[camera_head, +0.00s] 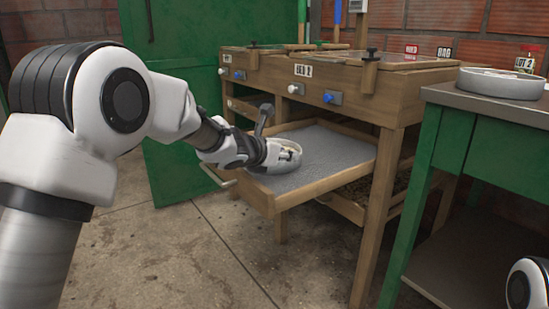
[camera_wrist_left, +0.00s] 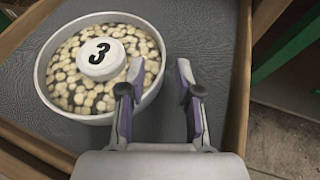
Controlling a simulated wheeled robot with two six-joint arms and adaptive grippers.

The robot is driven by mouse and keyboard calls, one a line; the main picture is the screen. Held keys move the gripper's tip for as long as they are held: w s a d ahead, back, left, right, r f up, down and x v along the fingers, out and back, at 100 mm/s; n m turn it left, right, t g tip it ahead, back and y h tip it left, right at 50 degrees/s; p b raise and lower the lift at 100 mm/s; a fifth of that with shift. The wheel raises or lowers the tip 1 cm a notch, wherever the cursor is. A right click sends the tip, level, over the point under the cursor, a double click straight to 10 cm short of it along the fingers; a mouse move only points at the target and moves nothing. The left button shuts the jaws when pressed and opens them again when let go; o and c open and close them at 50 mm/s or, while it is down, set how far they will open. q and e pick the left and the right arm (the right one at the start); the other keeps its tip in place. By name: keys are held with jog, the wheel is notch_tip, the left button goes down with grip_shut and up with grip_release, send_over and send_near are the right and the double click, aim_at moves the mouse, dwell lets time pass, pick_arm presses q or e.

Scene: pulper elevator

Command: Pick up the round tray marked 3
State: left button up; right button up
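The round tray marked 3 (camera_wrist_left: 41,82) is a white bowl-like tray filled with pale beans, with a white knob bearing a black 3 at its centre. It sits on the grey surface of a pulled-out wooden drawer (camera_head: 325,150). In the head view the tray (camera_head: 268,166) is partly hidden by my left gripper (camera_head: 284,153). In the wrist view my left gripper (camera_wrist_left: 160,90) is open. One finger is at the tray's right rim, and the other is over the drawer surface outside it. I cannot tell whether the finger touches the rim. My right gripper is not in view.
The drawer's wooden edge (camera_wrist_left: 244,70) runs close beside the gripper. The wooden cabinet (camera_head: 390,95) with blue and white knobs stands above the drawer. A green table (camera_head: 470,98) at the right holds another round tray (camera_head: 500,82). Open concrete floor lies in front.

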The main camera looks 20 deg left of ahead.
pick_arm(q)
jog(key=x, duration=0.4)
jog(key=shift+w+d+f, duration=0.1)
jog(key=shift+d+f, duration=0.05)
jog(key=shift+f, duration=0.1)
grip_shut()
